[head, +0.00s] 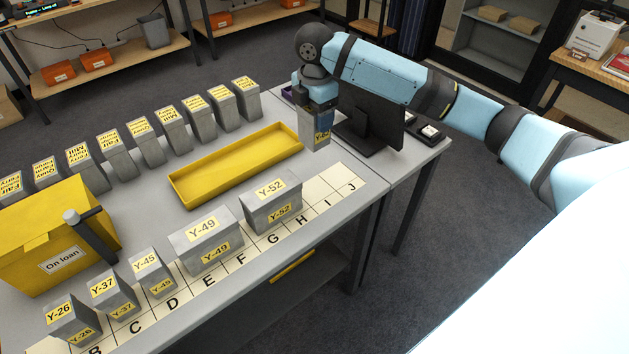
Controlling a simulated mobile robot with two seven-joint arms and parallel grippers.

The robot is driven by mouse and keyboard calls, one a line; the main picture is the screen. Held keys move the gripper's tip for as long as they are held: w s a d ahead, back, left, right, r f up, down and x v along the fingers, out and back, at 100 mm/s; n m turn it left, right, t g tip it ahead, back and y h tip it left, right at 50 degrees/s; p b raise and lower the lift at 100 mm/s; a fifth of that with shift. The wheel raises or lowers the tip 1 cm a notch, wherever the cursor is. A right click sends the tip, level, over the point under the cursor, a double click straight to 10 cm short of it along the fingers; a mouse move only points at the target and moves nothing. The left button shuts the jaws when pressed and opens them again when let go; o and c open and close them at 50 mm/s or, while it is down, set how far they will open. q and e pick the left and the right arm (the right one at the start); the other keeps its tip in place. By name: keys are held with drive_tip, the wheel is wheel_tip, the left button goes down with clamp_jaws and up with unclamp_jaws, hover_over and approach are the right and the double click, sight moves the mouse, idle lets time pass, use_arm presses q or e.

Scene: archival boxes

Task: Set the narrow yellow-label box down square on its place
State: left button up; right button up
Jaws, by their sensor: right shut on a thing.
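My right gripper (318,97) points down from the blue arm. It is shut on a narrow grey box (313,133) with a yellow label, starting with "Y-" and partly covered. The box looks about upright, just right of the yellow tray's end; I cannot tell whether its bottom touches the table. The pale lettered strip (343,179) runs along the table's front, its letters B to J in view. Grey boxes Y-26 (72,317), Y-37 (113,293), Y-45 (151,272), Y-49 (206,245) and Y-52 (271,205) stand along it. My left gripper is out of view.
The yellow tray (180,193) looks empty. A black monitor (372,115) stands close to the held box's right. A yellow "On loan" bin (45,235) with a dark rod before it stands left. Several labelled boxes line the back.

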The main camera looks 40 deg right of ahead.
sight(315, 134)
wheel_tip(315, 134, down, 18)
drive_tip(key=shift+r+b, duration=0.2)
drive_tip(key=shift+b, duration=0.3)
drive_tip(key=o, duration=1.1)
drive_tip(key=shift+f, duration=0.1)
drive_tip(key=shift+c, duration=0.2)
wheel_tip(315, 134, up, 12)
drive_tip(key=shift+r+p, duration=0.15)
drive_tip(key=shift+p, duration=0.25)
